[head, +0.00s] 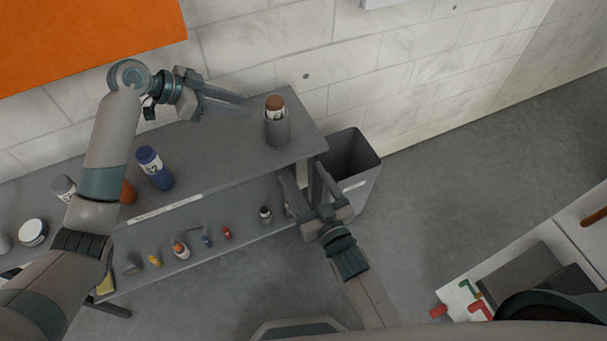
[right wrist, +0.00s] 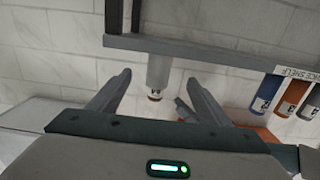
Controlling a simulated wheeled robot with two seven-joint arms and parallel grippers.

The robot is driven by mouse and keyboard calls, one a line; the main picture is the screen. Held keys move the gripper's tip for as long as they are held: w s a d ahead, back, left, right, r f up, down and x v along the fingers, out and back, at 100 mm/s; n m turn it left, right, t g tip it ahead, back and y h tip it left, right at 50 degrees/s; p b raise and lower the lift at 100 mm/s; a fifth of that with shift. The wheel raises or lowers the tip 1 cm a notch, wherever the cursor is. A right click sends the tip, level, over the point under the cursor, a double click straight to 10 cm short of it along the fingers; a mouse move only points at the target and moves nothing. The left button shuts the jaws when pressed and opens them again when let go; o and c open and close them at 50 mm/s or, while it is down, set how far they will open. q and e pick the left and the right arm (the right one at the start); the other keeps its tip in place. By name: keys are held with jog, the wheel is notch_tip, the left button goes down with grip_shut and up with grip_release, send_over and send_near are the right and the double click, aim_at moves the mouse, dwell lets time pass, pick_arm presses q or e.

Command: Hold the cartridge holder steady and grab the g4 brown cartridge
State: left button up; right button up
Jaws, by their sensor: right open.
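The brown cartridge (head: 275,103), with a white label, stands upright in the grey cylindrical cartridge holder (head: 277,131) near the right end of the upper shelf. In the right wrist view, which is upside down, the holder (right wrist: 158,68) and the cartridge's brown end (right wrist: 155,96) show between my finger lines, beyond the tips. My right gripper (head: 303,174) is open and empty, in front of the shelf's right end, apart from the holder. My left gripper (head: 248,106) is above the upper shelf, left of the cartridge; its finger gap is unclear. The label's text is too small to read.
The upper shelf (head: 225,150) also bears a blue cartridge (head: 154,168) and an orange one (head: 128,192), partly behind my left arm. Several small items lie on the lower shelf (head: 215,262). A grey bin (head: 362,185) stands right of the shelf, close to my right gripper. A wall is behind.

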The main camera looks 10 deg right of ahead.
aim_at(281, 134)
jog(key=shift+r, duration=0.9)
jog(key=shift+w+a, duration=0.1)
jog(key=x, duration=1.7)
jog(key=shift+w+r, duration=0.15)
jog(key=shift+r, duration=0.05)
jog(key=shift+c, duration=0.3)
